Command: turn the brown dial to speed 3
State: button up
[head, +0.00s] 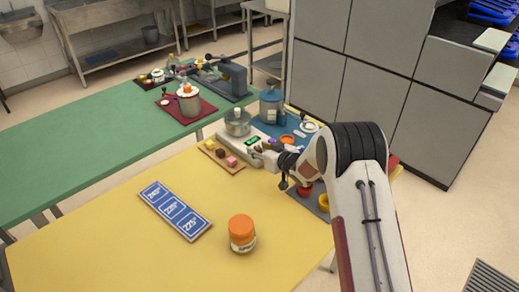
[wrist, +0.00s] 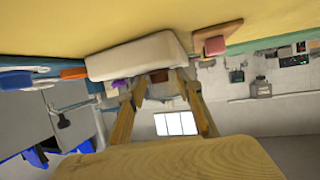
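A white appliance (head: 232,140) with a small green display and a metal pot on top stands at the back of the yellow table. My gripper (head: 256,152) is at its front right edge and covers part of its front. In the wrist view the pale appliance body (wrist: 135,56) lies just beyond the fingertips. My gripper's two fingers (wrist: 160,88) are apart. A small brown piece, apparently the brown dial (wrist: 160,77), shows between or just beyond the tips. I cannot tell whether they touch it. Its markings and setting are not readable.
A board with small coloured cubes (head: 220,152) lies left of the appliance. A blue number card (head: 175,210) and an orange-lidded jar (head: 241,233) are nearer. The yellow table (head: 110,250) is otherwise mostly clear.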

jog(key=c, duration=0.7)
jog(key=shift+s+a+m+t+h, duration=0.15)
jog(key=shift+m+t+h, duration=0.25)
jog(key=shift+m+h, duration=0.45)
jog(key=shift+w+a+m+t+h, duration=0.1)
jog(key=shift+m+t+h, duration=0.3)
jog(key=shift+m+h, duration=0.4)
jog(key=shift+a+r+m+t+h, duration=0.1)
jog(key=shift+m+t+h, duration=0.05)
jog(key=shift+m+h, duration=1)
jog(key=shift+a+m+t+h, duration=0.15)
jog(key=shift+m+h, duration=0.65)
jog(key=shift+h, duration=0.5)
jog(key=o, duration=1.1)
jog(key=shift+d, duration=0.1)
jog(key=shift+s, duration=0.15)
jog(key=shift+v, duration=5.9)
jog(key=shift+r, duration=0.15)
